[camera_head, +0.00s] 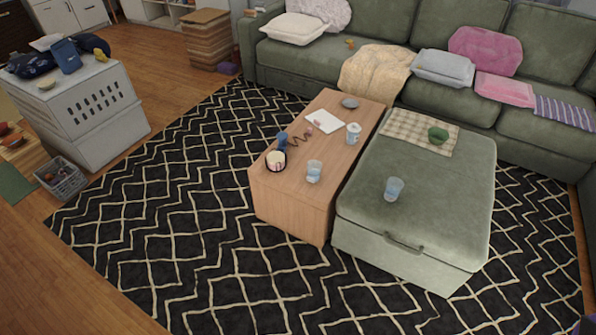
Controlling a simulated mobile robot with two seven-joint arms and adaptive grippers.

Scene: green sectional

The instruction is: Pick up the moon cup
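Several cups stand on the wooden coffee table and the green ottoman, and I cannot tell which is the moon cup. A white cup (353,133) with a small dark mark stands near the table's right edge. A clear bluish cup (314,171) stands near the table's front. Another clear bluish cup (393,189) stands on the ottoman. Neither of my grippers shows in the head view.
The coffee table (322,192) touches or nearly touches the ottoman (440,205), with the green sofa (380,22) behind.

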